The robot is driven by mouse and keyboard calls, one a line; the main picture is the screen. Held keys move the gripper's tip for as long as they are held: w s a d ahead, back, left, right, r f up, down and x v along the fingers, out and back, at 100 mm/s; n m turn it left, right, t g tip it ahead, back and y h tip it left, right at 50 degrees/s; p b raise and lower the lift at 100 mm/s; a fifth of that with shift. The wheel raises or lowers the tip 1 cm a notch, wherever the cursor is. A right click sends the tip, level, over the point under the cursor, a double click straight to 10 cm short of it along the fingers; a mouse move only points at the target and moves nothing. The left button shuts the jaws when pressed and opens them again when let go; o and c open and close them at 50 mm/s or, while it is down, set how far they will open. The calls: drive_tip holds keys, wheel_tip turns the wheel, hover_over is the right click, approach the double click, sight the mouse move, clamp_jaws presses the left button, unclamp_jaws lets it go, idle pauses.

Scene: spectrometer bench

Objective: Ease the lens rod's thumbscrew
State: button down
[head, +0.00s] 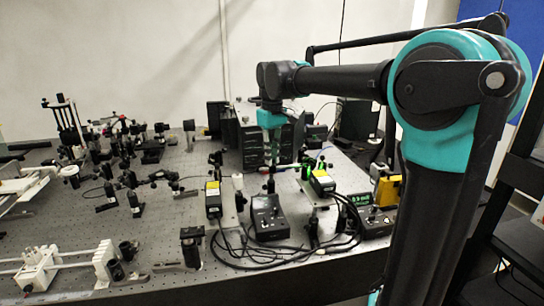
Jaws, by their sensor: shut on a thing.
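My gripper (273,152) hangs straight down below the teal wrist, over the back middle of the optical bench (170,222). Its narrow fingers are shut on a small part at the top of a slim dark post (270,185), which I take to be the lens rod with its thumbscrew. The thumbscrew itself is too small and too covered by the fingers to make out. The lens cannot be told apart at this distance.
A black control box (269,217) with loose cables is in front. A dark stacked unit (243,140) stands close behind my gripper. Several optic mounts crowd the left.

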drive_tip(key=n, duration=0.5)
idle(0.6)
drive_tip(key=c, duration=1.5)
unclamp_jaws()
wheel_tip(320, 180, up, 12)
